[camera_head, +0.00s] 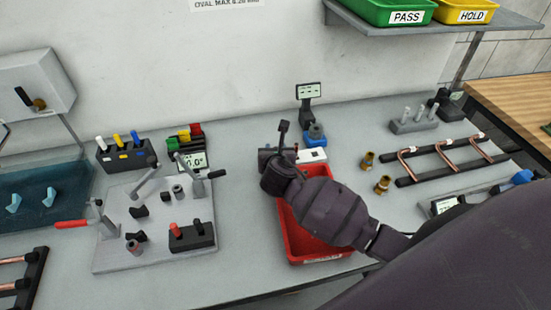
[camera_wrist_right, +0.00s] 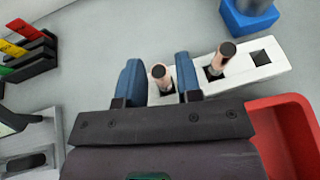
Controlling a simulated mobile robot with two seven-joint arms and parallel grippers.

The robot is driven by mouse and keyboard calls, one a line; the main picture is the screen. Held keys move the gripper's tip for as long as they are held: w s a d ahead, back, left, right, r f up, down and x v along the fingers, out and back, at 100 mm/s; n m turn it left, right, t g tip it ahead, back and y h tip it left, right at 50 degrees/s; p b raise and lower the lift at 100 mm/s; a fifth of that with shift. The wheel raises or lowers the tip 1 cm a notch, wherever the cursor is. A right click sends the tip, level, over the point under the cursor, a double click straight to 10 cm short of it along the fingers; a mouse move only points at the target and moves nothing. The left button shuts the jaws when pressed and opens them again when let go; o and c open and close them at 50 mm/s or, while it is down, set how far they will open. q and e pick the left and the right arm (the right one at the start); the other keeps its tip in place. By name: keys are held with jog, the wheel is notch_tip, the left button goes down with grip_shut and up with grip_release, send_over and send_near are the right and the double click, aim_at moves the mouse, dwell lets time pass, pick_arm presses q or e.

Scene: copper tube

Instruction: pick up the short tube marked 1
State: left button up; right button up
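A white block (camera_wrist_right: 243,70) with square holes shows in the right wrist view, holding two short copper tubes upright. One tube (camera_wrist_right: 162,78) stands between the blue fingers of my right gripper (camera_wrist_right: 159,68). The fingers are open around it, with narrow gaps. The second tube (camera_wrist_right: 220,60) stands just right of the right finger, and the hole at the right end is empty. No number is readable on either tube. In the head view the white block (camera_head: 313,155) is partly hidden by my right gripper and wrist. My left gripper is in neither view.
A red bin (camera_head: 300,240) lies under my right forearm. A blue-based device (camera_head: 316,134) stands behind the block. A grey fixture plate (camera_head: 150,250) with clamps is at left. Brass fittings (camera_head: 383,184) and a rack of copper tubes (camera_head: 445,157) are at right.

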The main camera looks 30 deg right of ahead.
grip_shut()
